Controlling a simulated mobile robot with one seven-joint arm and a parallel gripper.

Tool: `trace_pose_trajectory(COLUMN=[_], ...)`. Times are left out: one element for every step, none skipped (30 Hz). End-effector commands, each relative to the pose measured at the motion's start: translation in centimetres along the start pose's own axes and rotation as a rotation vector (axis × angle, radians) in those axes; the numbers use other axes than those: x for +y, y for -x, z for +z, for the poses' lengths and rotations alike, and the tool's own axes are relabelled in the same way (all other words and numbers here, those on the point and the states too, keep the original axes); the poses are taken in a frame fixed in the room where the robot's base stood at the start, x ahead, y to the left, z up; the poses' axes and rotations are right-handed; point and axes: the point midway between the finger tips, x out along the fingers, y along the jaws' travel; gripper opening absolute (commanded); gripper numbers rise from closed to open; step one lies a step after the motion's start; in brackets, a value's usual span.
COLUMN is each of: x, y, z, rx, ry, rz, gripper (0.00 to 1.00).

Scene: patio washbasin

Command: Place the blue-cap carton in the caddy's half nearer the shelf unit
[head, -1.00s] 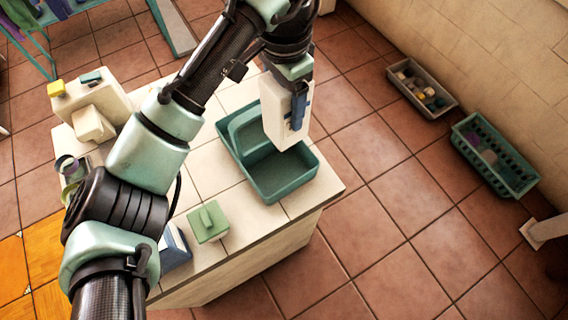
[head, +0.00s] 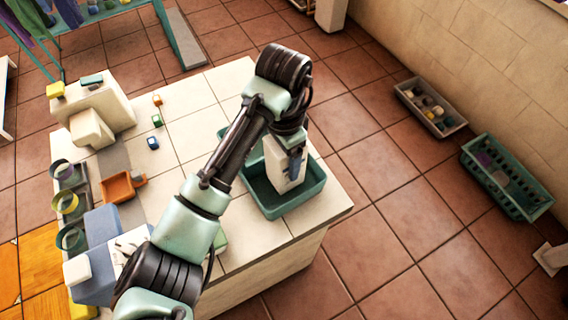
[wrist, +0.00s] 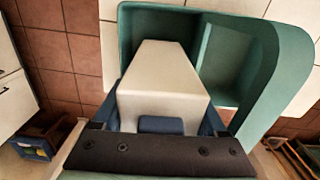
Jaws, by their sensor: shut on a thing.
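My gripper (head: 292,158) points down and is shut on the white carton (head: 275,162). The carton stands roughly upright, its lower part within the outline of the teal caddy (head: 291,207) on the tiled counter. In the wrist view the carton (wrist: 160,80) fills the middle between my blue fingers, with a small blue cap (wrist: 161,125) at its near end. It is over one side of the caddy (wrist: 152,22); an empty compartment shows to its right. Whether the carton touches the caddy floor is unclear. My arm hides part of the caddy's left side.
A teal rack (head: 105,14) stands at the back left. A grey bin (head: 430,108) and green crate (head: 507,178) lie on the floor right.

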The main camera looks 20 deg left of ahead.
Motion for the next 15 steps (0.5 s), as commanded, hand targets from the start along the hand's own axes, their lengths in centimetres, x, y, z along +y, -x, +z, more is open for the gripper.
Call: trace_pose_trajectory(x=[0.0,0.0,0.0,0.0,0.0,0.0,0.0,0.0,0.0,0.0,0.0,0.0,0.0,0.0,0.0], y=[-0.7,-1.2,-1.7,-2.1,-2.4,-2.7,-2.9,-3.0,-3.1,-3.1,-3.0,-3.0,-3.0,-3.0,-3.0], z=[0.1,0.1,0.1,0.1,0.0,0.1,0.1,0.0,0.0,0.0,0.0,0.0,0.0,0.0,0.0], rx=[-0.001,-0.001,-0.002,-0.001,0.0,-0.001,-0.001,0.0,0.001,0.001,0.001,0.001,0.001,0.001,0.001], ry=[0.001,0.001,0.001,0.001,0.0,0.0,0.0,0.0,0.0,0.0,0.0,0.0,0.0,0.0,0.0], rz=[0.001,0.0,0.001,0.0,0.0,0.0,0.0,-0.001,-0.001,-0.001,-0.001,-0.001,-0.001,-0.001,-0.001], gripper=[0.0,0.0,0.0,0.0,0.0,0.0,0.0,0.0,0.0,0.0,0.0,0.0,0.0,0.0,0.0])
